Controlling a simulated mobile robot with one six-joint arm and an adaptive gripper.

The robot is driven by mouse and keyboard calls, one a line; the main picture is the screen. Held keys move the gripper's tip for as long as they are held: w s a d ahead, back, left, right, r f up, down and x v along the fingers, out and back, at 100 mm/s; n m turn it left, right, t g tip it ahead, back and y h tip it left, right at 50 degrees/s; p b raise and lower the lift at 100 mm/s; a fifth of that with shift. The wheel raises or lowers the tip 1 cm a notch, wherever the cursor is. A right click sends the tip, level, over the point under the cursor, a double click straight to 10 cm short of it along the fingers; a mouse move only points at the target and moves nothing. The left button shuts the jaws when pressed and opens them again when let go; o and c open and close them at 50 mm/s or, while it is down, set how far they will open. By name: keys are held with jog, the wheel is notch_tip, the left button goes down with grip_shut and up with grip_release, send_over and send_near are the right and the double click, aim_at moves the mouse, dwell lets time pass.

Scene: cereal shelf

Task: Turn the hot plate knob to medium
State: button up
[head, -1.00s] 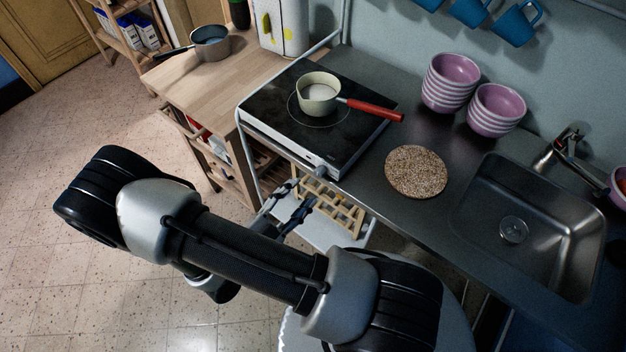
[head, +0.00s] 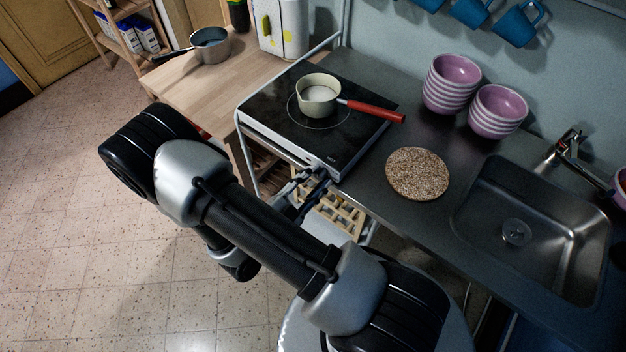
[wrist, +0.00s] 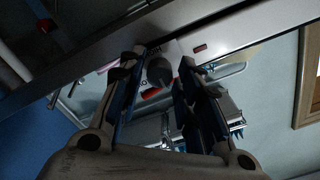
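The hot plate (head: 345,150) has a black glass top and a pale front face, and stands on the counter. A cream saucepan (head: 318,92) with a red handle sits on its ring. My gripper (head: 307,178) is at the hot plate's front face in the head view and hides the knob there. In the wrist view, the dark round knob (wrist: 160,72) shows between the two fingertips of my gripper (wrist: 158,65). The fingers stand apart, one on each side of it. I cannot tell whether either finger touches the knob, and its setting is not readable.
A cork trivet (head: 417,174) lies on the metal counter right of the hot plate, before the sink (head: 515,232). Purple striped bowls (head: 452,85) stand behind. A wooden rack (head: 340,212) is below the counter front, close under my gripper.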

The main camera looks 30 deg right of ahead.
grip_shut()
dwell(0.3)
jog(key=m+p, duration=0.2)
jog(key=m, duration=0.3)
jog(key=shift+m, duration=0.4)
jog(key=m, duration=0.5)
jog(key=shift+p, duration=0.3)
jog(key=m, duration=0.6)
jog(key=shift+r+m, duration=0.1)
jog(key=shift+m, duration=0.2)
jog(key=m, duration=0.6)
jog(key=shift+b, duration=0.35)
jog(key=shift+m, duration=0.3)
